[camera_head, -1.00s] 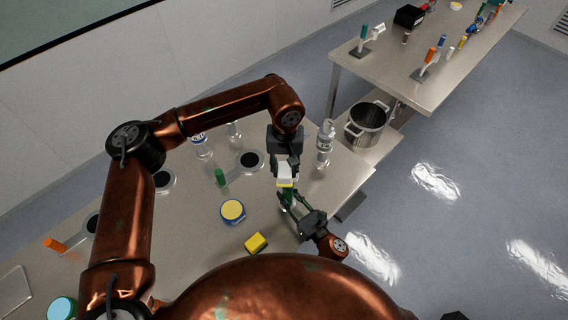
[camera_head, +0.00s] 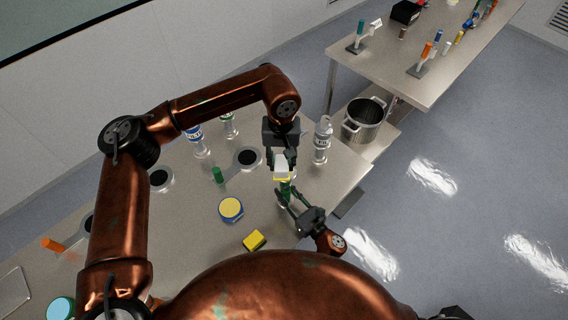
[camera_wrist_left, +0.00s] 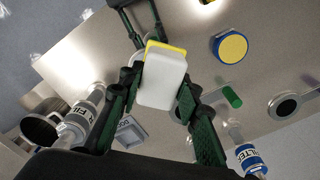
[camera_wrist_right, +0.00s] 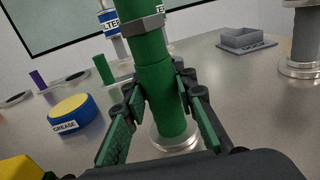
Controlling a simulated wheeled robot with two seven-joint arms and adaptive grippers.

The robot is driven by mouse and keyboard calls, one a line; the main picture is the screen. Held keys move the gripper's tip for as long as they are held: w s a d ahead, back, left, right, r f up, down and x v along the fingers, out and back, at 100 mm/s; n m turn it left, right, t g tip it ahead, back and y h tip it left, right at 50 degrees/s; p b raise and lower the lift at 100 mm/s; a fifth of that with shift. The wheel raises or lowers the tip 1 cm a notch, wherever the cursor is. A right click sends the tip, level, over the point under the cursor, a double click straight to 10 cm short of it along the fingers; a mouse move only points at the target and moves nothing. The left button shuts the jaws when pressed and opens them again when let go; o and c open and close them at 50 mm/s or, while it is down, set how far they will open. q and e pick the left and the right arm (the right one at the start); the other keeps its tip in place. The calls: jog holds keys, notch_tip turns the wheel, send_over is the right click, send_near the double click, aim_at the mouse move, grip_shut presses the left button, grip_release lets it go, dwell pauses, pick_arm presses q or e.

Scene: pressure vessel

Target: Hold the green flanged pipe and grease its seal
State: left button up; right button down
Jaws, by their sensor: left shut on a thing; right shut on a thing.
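My left gripper (camera_head: 282,160) is shut on a white block with a yellow layer (camera_head: 282,172), which also shows between its fingers in the left wrist view (camera_wrist_left: 162,82). The block is just above or behind the top of the green flanged pipe (camera_head: 285,190); I cannot tell if they touch. My right gripper (camera_head: 287,200) is shut around the pipe. In the right wrist view the pipe (camera_wrist_right: 164,100) is upright, with a grey collar near the top and a metal flange low down by the bench. The seal cannot be made out. A blue grease pot with yellow top (camera_head: 231,209) stands left of the pipe.
A yellow block (camera_head: 254,240) lies on the steel bench near my body. A small green cylinder (camera_head: 217,175) stands left. A steel pot (camera_head: 364,120) and second table (camera_head: 450,75) are beyond.

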pick_arm(q)
jog(key=shift+r, duration=3)
pick_arm(e)
jog(key=c, duration=1.5)
grip_release()
jog(key=v, duration=1.2)
